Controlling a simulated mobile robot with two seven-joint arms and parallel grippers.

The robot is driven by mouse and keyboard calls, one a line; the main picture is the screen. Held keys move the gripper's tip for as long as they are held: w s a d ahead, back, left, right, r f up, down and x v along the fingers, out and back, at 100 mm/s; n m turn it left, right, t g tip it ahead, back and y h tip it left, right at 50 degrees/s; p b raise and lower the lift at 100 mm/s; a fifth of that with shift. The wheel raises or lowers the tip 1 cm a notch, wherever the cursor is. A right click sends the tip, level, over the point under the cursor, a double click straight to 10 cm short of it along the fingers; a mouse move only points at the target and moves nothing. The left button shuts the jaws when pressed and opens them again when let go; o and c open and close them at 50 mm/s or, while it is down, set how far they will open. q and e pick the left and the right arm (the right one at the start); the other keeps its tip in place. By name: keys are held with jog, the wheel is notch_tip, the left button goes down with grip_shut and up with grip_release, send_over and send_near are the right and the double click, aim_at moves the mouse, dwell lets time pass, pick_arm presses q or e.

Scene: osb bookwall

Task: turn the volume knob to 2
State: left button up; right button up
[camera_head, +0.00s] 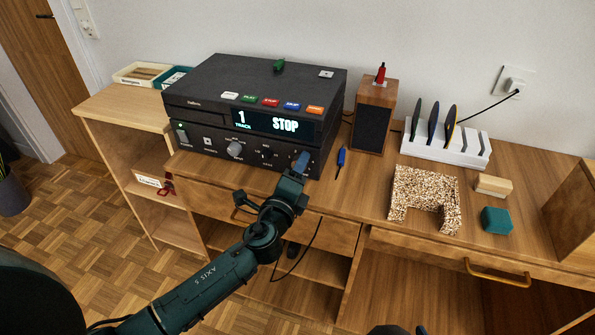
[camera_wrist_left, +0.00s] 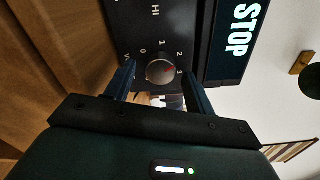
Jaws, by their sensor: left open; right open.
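The volume knob (camera_wrist_left: 160,70) is a round silver knob on the black front panel, with small figures 0, 1, 2 and 3 around it in the left wrist view. In the head view the gripper hides this knob. My right gripper (camera_head: 404,330) barely shows at the bottom edge.
Another silver knob (camera_head: 235,149) sits further left on the panel. A white rack (camera_head: 470,150), a speckled block (camera_head: 425,185) and a teal block (camera_head: 496,220) lie further right.

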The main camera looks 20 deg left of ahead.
pick_arm(q)
jog(key=s+b, duration=0.1)
jog(key=s, duration=1.2)
jog(key=shift+a, duration=0.25)
pick_arm(e)
jog(key=shift+f, duration=0.25)
